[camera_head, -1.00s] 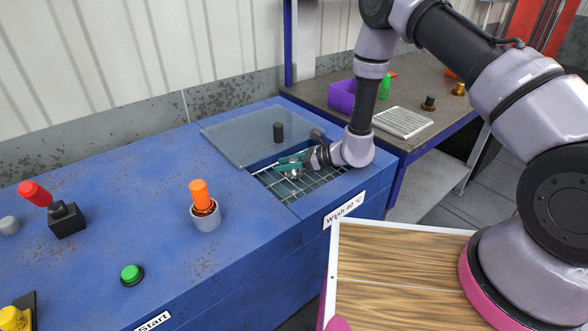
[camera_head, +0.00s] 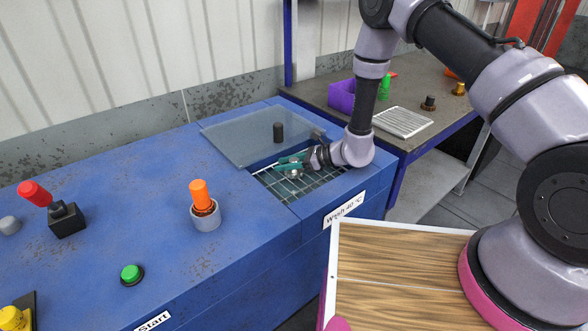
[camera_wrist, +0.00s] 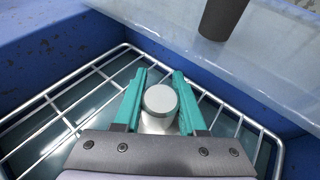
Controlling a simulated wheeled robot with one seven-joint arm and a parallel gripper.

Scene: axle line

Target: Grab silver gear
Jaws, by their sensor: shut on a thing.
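The silver gear (camera_head: 293,173) is in the recessed wash basin of the blue machine, at the wire rack (camera_head: 311,186). In the wrist view its pale round top and shaft (camera_wrist: 160,101) stand between the teal fingers. My gripper (camera_head: 290,163) reaches into the basin from the right, its fingers on both sides of the gear. In the wrist view my gripper (camera_wrist: 158,90) is shut on the gear's shaft. The gear's lower part is hidden by the fingers and palm, and I cannot tell whether it touches the rack.
A translucent lid (camera_head: 240,136) with a dark knob (camera_head: 278,132) lies open behind the basin. An orange-topped part in a grey cup (camera_head: 204,212) and a green button (camera_head: 131,274) are to the left. A side table (camera_head: 440,101) holds a purple bin (camera_head: 342,96).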

